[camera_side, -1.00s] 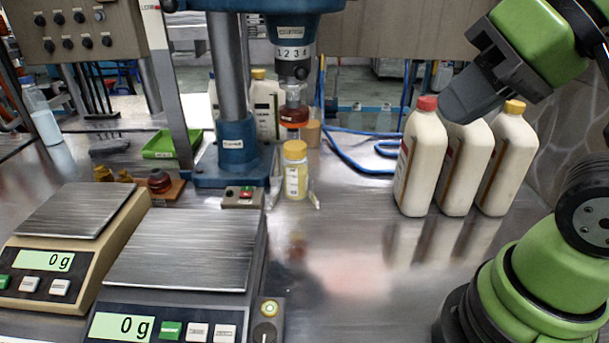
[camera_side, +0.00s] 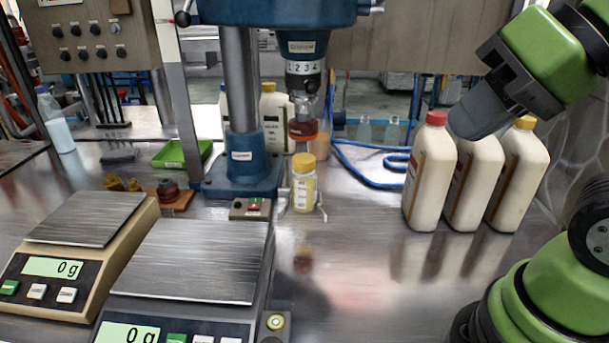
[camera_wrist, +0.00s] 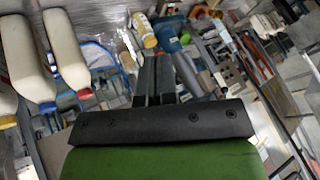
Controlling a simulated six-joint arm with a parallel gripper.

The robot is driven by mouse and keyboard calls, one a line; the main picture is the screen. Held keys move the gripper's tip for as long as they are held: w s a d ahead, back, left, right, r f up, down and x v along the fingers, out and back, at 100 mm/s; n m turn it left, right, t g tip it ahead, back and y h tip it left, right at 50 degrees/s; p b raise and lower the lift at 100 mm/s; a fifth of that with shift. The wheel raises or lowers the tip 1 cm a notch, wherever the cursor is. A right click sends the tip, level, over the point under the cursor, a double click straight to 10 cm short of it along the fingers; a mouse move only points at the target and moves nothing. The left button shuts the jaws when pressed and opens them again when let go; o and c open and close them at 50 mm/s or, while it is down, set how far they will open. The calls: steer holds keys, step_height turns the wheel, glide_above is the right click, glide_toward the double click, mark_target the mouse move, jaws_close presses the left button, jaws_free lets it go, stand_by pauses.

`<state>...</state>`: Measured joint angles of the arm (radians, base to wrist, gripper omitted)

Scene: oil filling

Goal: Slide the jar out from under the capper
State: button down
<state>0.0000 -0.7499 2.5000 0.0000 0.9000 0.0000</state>
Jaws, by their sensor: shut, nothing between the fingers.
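The jar (camera_side: 303,190), clear with pale yellow contents and a yellow-orange cap, stands upright on the steel bench under the capper, between small metal guides. The blue capper (camera_side: 304,68) hangs above it, its red-orange chuck (camera_side: 303,130) just over the cap, with a thin gap appearing between them. My gripper (camera_side: 462,128) is shut and empty, up at the right in front of the white bottles, well away from the jar. In the wrist view the shut fingers (camera_wrist: 154,78) point towards the capper base, and the jar (camera_wrist: 143,28) shows beyond them.
Three white bottles (camera_side: 428,180) stand on the right, near my gripper. Two scales (camera_side: 195,262) reading 0 g fill the left front. A blue hose (camera_side: 375,180) lies behind. The bench right of the jar is clear.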

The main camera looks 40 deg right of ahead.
steer(key=c, duration=1.3)
jaws_free()
steer(key=shift+w, duration=0.2)
steer(key=o, duration=0.9)
steer(key=shift+m+t, duration=0.3)
steer(key=shift+t, duration=0.2)
steer(key=w, duration=0.3)
steer(key=w+a+r, duration=0.1)
steer(key=w, duration=0.1)
steer(key=shift+w, duration=0.3)
steer(key=w+f+m+t+h, duration=0.1)
steer(key=w+f+m+t, duration=0.1)
steer(key=w, duration=0.6)
steer(key=w+f+m+t+h, duration=0.2)
steer(key=w, duration=0.6)
steer(key=w+d+f+h, duration=0.1)
steer(key=f+h, duration=0.2)
steer(key=f, duration=0.3)
steer(key=w+d+f+n+t+h, duration=0.1)
steer(key=f+h, duration=0.2)
steer(key=f, duration=0.3)
steer(key=w+f+t+h, duration=0.1)
steer(key=f+h, duration=0.2)
steer(key=f, duration=0.2)
steer(key=shift+d+f+h, duration=0.3)
steer(key=shift+d+f, duration=0.1)
